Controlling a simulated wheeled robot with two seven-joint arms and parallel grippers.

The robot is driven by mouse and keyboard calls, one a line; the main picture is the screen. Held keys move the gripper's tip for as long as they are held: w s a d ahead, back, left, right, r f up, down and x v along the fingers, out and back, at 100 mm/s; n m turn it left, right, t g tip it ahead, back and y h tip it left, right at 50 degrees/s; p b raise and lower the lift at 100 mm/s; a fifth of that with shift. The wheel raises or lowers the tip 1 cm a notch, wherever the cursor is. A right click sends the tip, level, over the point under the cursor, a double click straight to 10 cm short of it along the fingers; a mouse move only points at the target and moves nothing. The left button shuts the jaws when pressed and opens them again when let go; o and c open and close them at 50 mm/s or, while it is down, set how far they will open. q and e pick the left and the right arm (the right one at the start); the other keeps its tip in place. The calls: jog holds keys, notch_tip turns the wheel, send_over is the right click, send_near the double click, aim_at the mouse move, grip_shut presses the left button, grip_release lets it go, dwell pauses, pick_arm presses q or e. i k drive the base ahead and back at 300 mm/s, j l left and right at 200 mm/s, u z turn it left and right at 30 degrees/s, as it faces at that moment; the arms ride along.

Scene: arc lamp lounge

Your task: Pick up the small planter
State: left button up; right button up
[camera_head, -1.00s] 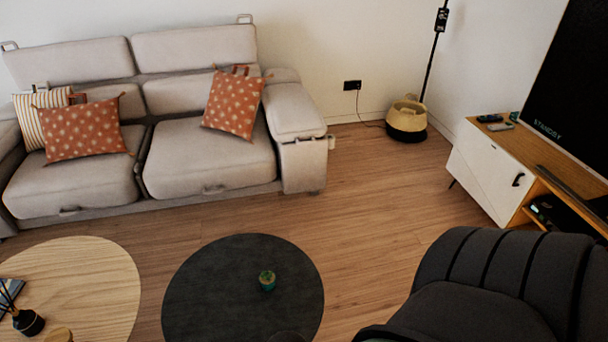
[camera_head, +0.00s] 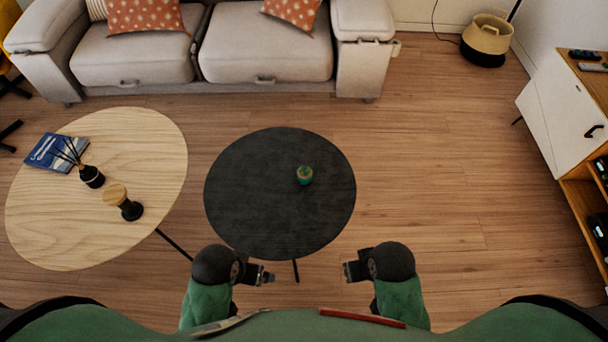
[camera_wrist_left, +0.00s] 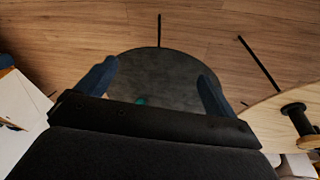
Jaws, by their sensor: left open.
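The small planter (camera_head: 304,174), a little pot with green on top, stands on the round black table (camera_head: 250,215), right of its middle. In the left wrist view a small teal patch of it (camera_wrist_left: 140,101) shows over the edge of my gripper body, which hides the rest. My left gripper (camera_head: 268,278) is in front of the table's near edge, below and left of the planter. Its two fingers stand wide apart in the left wrist view (camera_wrist_left: 158,88), with nothing between them. My right gripper (camera_head: 347,272) is near the table's front right, away from the planter; its fingers are too small to read.
A light wooden oval table (camera_head: 60,225) stands left, with a blue book (camera_head: 55,152), a reed diffuser (camera_head: 91,177) and a wood-topped black object (camera_head: 130,210). A sofa (camera_head: 265,45) is behind. A white cabinet (camera_head: 570,115) stands right. Floor between is clear.

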aim_at(304, 174)
jog(key=l+u, duration=0.15)
jog(key=l, duration=0.5)
jog(key=l+u, duration=0.2)
jog(key=l, duration=0.4)
jog(key=l+u, duration=0.15)
jog(key=l, duration=0.5)
jog(key=k+l+u, duration=0.15)
jog(key=l, duration=0.45)
